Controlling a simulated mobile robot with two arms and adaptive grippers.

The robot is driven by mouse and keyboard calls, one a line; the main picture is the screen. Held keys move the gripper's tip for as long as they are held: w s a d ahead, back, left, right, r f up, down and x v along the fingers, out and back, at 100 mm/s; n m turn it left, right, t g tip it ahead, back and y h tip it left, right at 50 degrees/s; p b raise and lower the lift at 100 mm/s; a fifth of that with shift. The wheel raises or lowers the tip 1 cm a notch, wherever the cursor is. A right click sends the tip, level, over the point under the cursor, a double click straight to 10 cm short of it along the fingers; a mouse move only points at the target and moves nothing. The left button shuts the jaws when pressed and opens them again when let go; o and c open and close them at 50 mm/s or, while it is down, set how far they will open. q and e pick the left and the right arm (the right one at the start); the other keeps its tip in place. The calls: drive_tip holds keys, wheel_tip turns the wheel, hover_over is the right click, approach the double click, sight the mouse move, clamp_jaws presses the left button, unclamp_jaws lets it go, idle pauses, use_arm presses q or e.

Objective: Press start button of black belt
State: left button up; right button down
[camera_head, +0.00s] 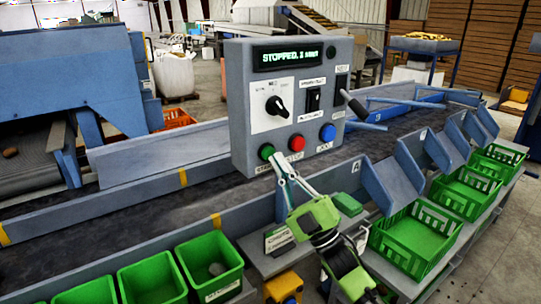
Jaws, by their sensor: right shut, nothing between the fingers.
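A grey control box (238,120) stands over the black belt (135,220). Its display (293,56) reads "STOPPED" with smaller text after it. Along the bottom of its front are a green button (266,151), a red button (297,142) and a blue button (327,132). The label under the green button is partly covered, so I cannot read it fully. My right gripper (278,160) is shut and empty, its fingertips just right of and below the green button. I cannot tell whether they touch the panel. My left gripper is not in view.
The box also carries a black rotary knob (277,106), a black switch (313,99) and a lever (354,104). Green crates (416,240) line the belt's right side, and green bins (208,262) stand in front. A yellow object (283,287) sits below my right arm.

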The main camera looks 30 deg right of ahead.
drive_tip(key=shift+w, duration=0.3)
drive_tip(key=shift+w, duration=0.5)
idle(0.6)
drive_tip(key=shift+s, duration=0.95)
